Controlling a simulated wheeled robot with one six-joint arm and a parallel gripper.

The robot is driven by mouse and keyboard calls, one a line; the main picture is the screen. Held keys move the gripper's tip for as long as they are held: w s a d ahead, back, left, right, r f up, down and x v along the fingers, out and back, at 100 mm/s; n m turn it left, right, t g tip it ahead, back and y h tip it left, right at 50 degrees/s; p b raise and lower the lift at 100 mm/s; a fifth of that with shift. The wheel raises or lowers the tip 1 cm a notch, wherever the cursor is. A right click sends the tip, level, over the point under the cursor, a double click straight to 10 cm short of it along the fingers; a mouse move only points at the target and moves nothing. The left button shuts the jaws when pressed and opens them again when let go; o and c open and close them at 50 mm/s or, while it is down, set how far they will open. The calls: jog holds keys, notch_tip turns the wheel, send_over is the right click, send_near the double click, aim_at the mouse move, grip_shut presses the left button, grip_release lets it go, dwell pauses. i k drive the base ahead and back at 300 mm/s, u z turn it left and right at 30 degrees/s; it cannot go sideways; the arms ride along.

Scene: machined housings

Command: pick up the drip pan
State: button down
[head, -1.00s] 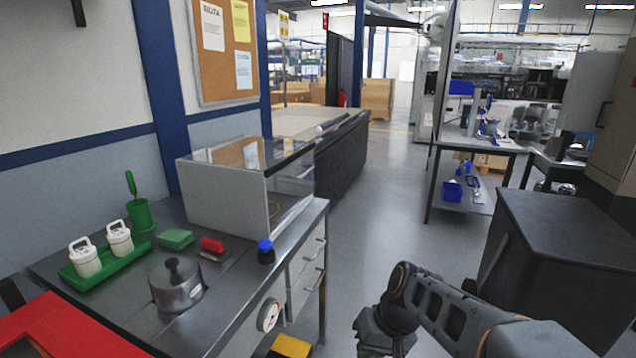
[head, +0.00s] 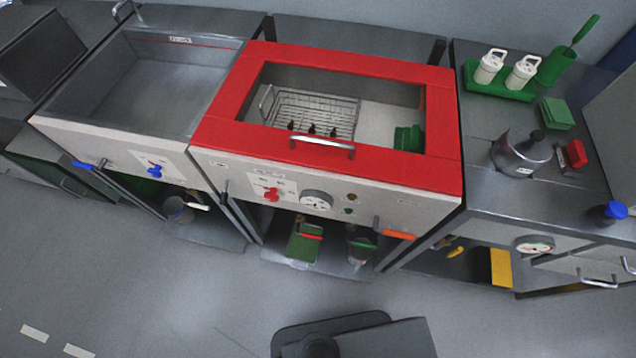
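I cannot pick out the drip pan with certainty. A shallow green tray (head: 486,90) on the right bench holds two white lidded containers (head: 507,69). On the low shelf under the red-topped washer stand a green box-like container (head: 304,241) and a partly shaded container with a green top (head: 361,248). A grey round vessel (head: 179,210) with a white handle sits under the left basin. My gripper is not in view; only dark parts of my own body show at the bottom edge.
The red-topped washer (head: 440,150) has a wire basket (head: 312,110) inside. An open grey basin (head: 85,90) adjoins it. The front floor (head: 150,290) is clear.

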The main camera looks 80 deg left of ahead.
aim_at(300, 248)
jog(key=u, duration=2.95)
jog(key=k, duration=0.6)
jog(key=u, duration=0.75)
jog(key=i, duration=1)
